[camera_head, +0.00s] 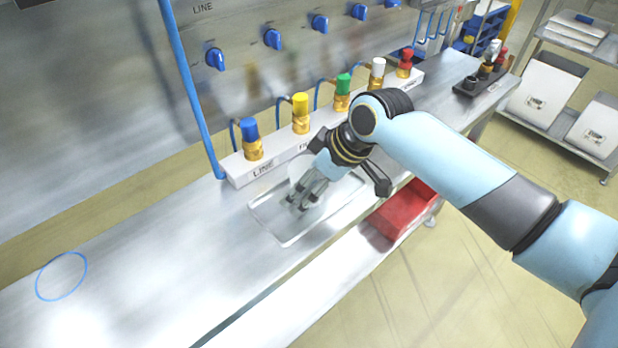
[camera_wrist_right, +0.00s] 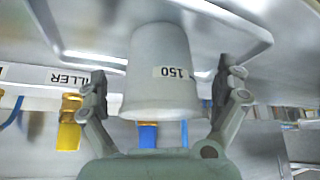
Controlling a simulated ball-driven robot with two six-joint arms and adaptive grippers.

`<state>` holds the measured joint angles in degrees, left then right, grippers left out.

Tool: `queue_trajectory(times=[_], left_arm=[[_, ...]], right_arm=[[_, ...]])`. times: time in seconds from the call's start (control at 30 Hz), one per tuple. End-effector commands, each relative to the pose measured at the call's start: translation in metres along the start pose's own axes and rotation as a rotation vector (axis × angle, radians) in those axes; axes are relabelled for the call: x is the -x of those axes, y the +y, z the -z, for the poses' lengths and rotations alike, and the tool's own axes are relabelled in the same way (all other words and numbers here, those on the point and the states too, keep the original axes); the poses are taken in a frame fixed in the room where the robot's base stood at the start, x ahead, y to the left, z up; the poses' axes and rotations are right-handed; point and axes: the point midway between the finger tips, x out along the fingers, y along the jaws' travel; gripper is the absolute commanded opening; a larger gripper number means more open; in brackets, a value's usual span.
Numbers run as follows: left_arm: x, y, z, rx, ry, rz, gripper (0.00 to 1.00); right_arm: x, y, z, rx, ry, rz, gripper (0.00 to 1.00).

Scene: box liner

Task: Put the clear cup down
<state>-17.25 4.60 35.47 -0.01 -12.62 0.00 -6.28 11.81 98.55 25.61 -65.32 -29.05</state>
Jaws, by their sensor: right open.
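The clear cup (camera_wrist_right: 162,70), pale and translucent with a small "150" label, is between the spread fingers of my right gripper (camera_wrist_right: 160,92) in the right wrist view. A gap shows on each side, so the fingers are around it but do not grip it. The cup looks to be standing on a shallow clear tray (camera_wrist_right: 262,38). In the head view my right gripper (camera_head: 303,196) is low over that tray (camera_head: 281,241), and the cup is hard to make out behind the fingers. My left gripper is not in view.
A white block with capped valves, blue (camera_head: 250,130), yellow (camera_head: 300,104), green (camera_head: 343,84) and others, runs behind the tray. A blue ring (camera_head: 61,276) marks the clear left part of the bench (camera_head: 150,250). A red bin (camera_head: 400,212) is below the front edge.

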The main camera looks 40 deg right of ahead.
Motion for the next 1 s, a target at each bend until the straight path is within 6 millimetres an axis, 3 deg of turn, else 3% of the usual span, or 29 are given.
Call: queue_trajectory(times=[0.17,0.5,0.7,1.0], left_arm=[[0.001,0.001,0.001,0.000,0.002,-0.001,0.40],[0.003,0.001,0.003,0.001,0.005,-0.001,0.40],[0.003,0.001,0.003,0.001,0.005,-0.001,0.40],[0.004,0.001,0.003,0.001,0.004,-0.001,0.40]], right_arm=[[0.010,0.001,0.001,0.001,0.001,-0.003,1.00],[0.083,0.002,0.001,0.006,-0.001,-0.004,1.00],[0.114,0.001,0.001,0.003,0.000,-0.002,1.00],[0.122,0.000,0.001,0.000,0.000,0.001,1.00]])
